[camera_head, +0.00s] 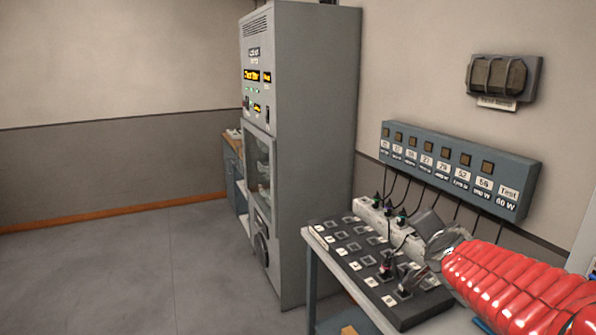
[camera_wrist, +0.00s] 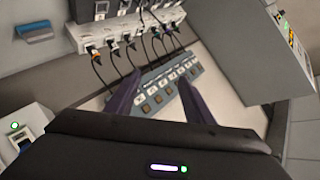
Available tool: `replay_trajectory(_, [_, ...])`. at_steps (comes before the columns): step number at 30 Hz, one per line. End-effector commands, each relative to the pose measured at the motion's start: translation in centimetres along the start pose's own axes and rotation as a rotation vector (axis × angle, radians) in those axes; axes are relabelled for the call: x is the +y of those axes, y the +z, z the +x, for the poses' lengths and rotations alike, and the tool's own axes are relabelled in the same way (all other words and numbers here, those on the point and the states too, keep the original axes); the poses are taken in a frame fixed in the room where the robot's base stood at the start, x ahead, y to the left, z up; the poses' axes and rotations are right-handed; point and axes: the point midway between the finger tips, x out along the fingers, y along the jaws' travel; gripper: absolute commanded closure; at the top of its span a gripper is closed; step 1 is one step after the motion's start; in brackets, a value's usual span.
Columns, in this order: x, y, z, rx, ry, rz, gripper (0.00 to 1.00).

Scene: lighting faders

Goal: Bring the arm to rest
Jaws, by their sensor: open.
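My arm, in a red ribbed sleeve, reaches in from the lower right of the head view. It ends in my grey gripper over the right part of the table. In the wrist view my gripper (camera_wrist: 161,77) is open, with two dark fingers spread and nothing between them. Beyond the fingers is the blue-grey wall panel (camera_wrist: 187,70) with its row of brown squares. In the head view the fingertips are hard to tell from the dark plugs and cables behind them.
The table bears a dark fader board (camera_head: 345,246) and a white socket strip (camera_head: 370,212) with plugs and hanging cables close to my gripper. The labelled panel (camera_head: 458,168) is on the wall above. A tall grey cabinet (camera_head: 310,150) stands left; open floor (camera_head: 130,270) lies beyond.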

Motion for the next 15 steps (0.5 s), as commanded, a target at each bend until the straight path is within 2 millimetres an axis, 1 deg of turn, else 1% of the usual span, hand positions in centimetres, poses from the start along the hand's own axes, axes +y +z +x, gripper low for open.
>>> replay_trajectory(1, [-0.2,1.8,-0.8,-0.061,-0.008,-0.048,0.52])
replay_trajectory(3, [-0.1,4.3,-2.0,-0.15,-0.013,-0.118,0.52])
replay_trajectory(5, [0.3,6.4,-3.2,-0.226,-0.013,-0.178,0.52])
replay_trajectory(6, [0.6,7.7,-4.1,-0.274,-0.012,-0.219,0.52])
replay_trajectory(8, [1.2,9.7,-5.5,-0.348,-0.008,-0.282,0.52])
replay_trajectory(9, [1.7,11.0,-6.5,-0.396,-0.004,-0.324,0.52])
replay_trajectory(11, [2.6,12.7,-8.2,-0.466,0.005,-0.391,0.52])
replay_trajectory(12, [3.4,13.8,-9.4,-0.511,0.013,-0.435,0.52])
replay_trajectory(14, [4.6,15.2,-11.3,-0.578,0.028,-0.503,0.52])
replay_trajectory(15, [5.5,16.1,-12.6,-0.621,0.039,-0.549,0.52])
